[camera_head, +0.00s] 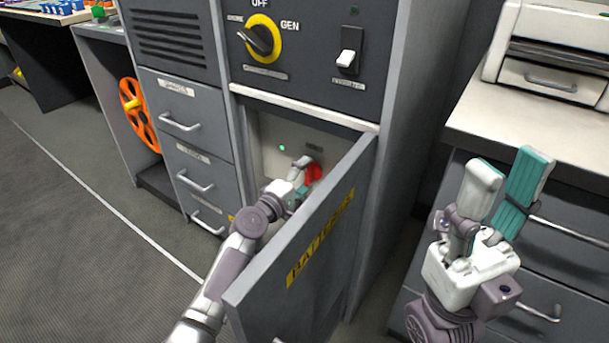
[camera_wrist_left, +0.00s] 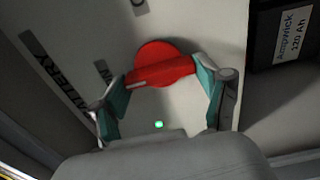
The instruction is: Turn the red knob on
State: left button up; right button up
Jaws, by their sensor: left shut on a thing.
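The red knob (camera_head: 314,173) is on a pale panel inside the open battery compartment. In the left wrist view, the red knob (camera_wrist_left: 162,66) has a round base and a raised bar that lies tilted, its right end higher. My left gripper (camera_head: 302,178) reaches into the compartment; in the left wrist view its teal finger pads (camera_wrist_left: 160,88) are at the two ends of the bar, shut on it. A green light (camera_head: 282,148) glows on the panel. My right gripper (camera_head: 508,190) is open and empty, raised in front of the right-hand counter.
The open battery door (camera_head: 300,255) stands to the right of my left arm. A black battery (camera_wrist_left: 285,35) is beside the knob panel. A yellow-ringed selector (camera_head: 261,40) and a white switch (camera_head: 347,59) are above the compartment. Drawers (camera_head: 187,122) are at left.

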pick_arm(q)
jog(key=shift+f, duration=0.1)
dwell(0.3)
jog(key=o, duration=1.2)
jog(key=shift+c, duration=0.2)
jog(key=v, duration=1.2)
